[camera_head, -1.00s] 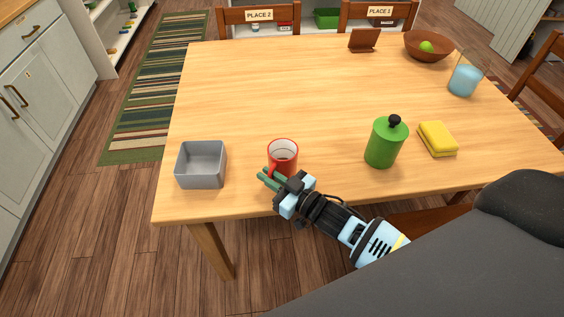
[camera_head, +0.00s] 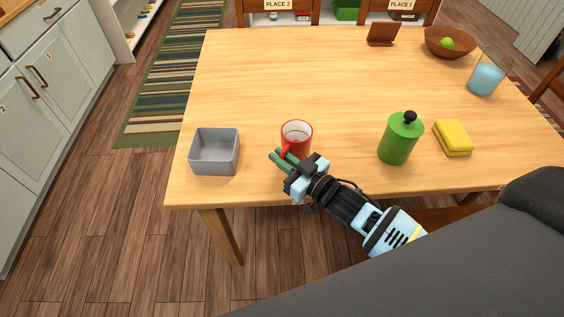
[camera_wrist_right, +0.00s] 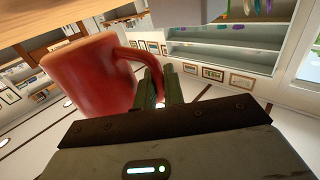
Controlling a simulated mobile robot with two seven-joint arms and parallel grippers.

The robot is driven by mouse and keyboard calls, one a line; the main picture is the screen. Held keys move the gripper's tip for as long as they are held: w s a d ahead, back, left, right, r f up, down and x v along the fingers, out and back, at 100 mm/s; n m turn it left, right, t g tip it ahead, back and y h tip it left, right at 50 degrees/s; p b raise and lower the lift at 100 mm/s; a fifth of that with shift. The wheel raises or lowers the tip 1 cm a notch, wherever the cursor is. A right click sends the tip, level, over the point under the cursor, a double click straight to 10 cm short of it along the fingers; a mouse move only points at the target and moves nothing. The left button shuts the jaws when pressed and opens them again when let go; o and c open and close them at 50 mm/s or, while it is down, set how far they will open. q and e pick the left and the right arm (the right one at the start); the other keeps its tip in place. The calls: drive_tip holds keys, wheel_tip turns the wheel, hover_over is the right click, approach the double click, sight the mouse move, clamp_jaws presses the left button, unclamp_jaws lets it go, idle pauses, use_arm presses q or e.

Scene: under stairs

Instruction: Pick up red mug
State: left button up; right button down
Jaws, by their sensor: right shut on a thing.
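The red mug (camera_head: 297,134) is upright near the front edge of the wooden table (camera_head: 330,80), with a pale inside. It also shows large at the left of the right wrist view (camera_wrist_right: 88,78), with its handle toward my fingers. My right gripper (camera_head: 281,158) is at the near side of the mug, its green fingers shut on the handle. The fingers also show in the right wrist view (camera_wrist_right: 160,88). I cannot tell whether the mug's base touches the table, as the gripper hides its lower part. My left gripper is not in view.
A grey open box (camera_head: 215,168) stands left of the mug. A green bottle (camera_head: 398,140) and a yellow sponge (camera_head: 453,138) stand to the right. A blue glass (camera_head: 485,80), a wooden bowl (camera_head: 450,42) and a brown stand (camera_head: 383,34) are farther back. The table's middle is clear.

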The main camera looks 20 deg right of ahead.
drive_tip(key=s+a+r, duration=0.1)
drive_tip(key=s+a, duration=0.8)
drive_tip(key=s, duration=0.4)
drive_tip(key=shift+r+b, duration=0.3)
drive_tip(key=shift+b, duration=0.15)
drive_tip(key=shift+a, duration=0.1)
idle(2.0)
